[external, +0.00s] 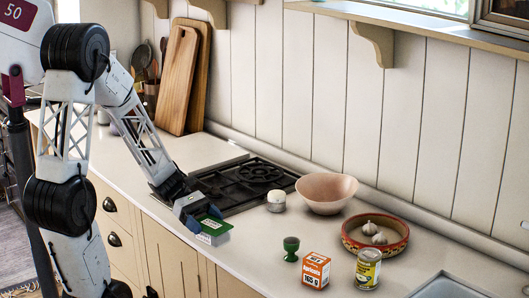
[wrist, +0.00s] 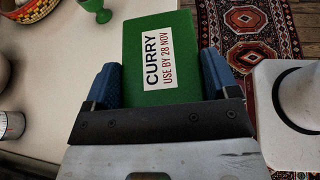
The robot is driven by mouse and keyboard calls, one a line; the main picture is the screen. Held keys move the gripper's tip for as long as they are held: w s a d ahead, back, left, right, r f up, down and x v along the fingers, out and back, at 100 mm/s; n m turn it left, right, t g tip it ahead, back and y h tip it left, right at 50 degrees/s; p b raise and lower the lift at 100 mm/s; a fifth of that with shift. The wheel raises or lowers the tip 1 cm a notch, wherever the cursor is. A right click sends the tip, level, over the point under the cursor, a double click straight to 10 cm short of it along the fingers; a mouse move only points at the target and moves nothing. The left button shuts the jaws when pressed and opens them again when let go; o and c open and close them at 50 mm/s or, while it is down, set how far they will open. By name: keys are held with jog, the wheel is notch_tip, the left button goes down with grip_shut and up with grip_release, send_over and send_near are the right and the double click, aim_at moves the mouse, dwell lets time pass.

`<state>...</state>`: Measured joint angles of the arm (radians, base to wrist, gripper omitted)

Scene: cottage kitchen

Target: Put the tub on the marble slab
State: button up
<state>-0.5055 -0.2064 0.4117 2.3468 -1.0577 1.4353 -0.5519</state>
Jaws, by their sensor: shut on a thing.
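The tub (external: 213,228) has a green lid and pale sides. Its lid (wrist: 185,90) fills the middle of the wrist view and carries a white label reading "CURRY USE BY 28 NOV". My gripper (external: 203,218) is shut on the tub, with a blue finger on each side in the wrist view (wrist: 163,85). The tub is by the counter's front edge, in front of the hob; I cannot tell whether it touches the counter. I cannot make out the marble slab for certain in either view.
Right of the tub stand a green egg cup (external: 291,249), an orange box (external: 316,270), a tin (external: 367,269) and a patterned bowl (external: 375,235) with garlic. Behind are a white jar (external: 276,201), a pink bowl (external: 327,192) and the hob (external: 246,183). A grey-rimmed sink or slab (external: 450,287) lies front right.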

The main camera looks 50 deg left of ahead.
jog(key=w+a+r+n+t+y, duration=0.1)
jog(key=w+a+n+t+y, duration=0.25)
jog(key=w+a, duration=0.55)
jog(key=w+a+n+t+y, duration=0.25)
jog(key=w+a+n, duration=0.2)
jog(key=a, duration=0.75)
jog(key=w+a+r+n+t+y, duration=0.15)
jog(key=w+a+n+t, duration=0.25)
jog(key=w+a, duration=0.55)
jog(key=a+n+t+y, duration=0.1)
jog(key=a+n+y, duration=0.3)
jog(key=a, duration=1.3)
jog(key=shift+w+a+t+y, duration=0.15)
jog(key=shift+t+y, duration=0.25)
jog(key=shift+y, duration=0.55)
jog(key=shift+r, duration=0.1)
jog(key=w+a, duration=0.3)
jog(key=w, duration=0.1)
jog(key=w+a+f, duration=0.1)
jog(key=w+a, duration=0.2)
jog(key=w, duration=0.1)
jog(key=w+a, duration=0.4)
jog(key=shift+w+f, duration=0.2)
jog(key=shift+w, duration=0.05)
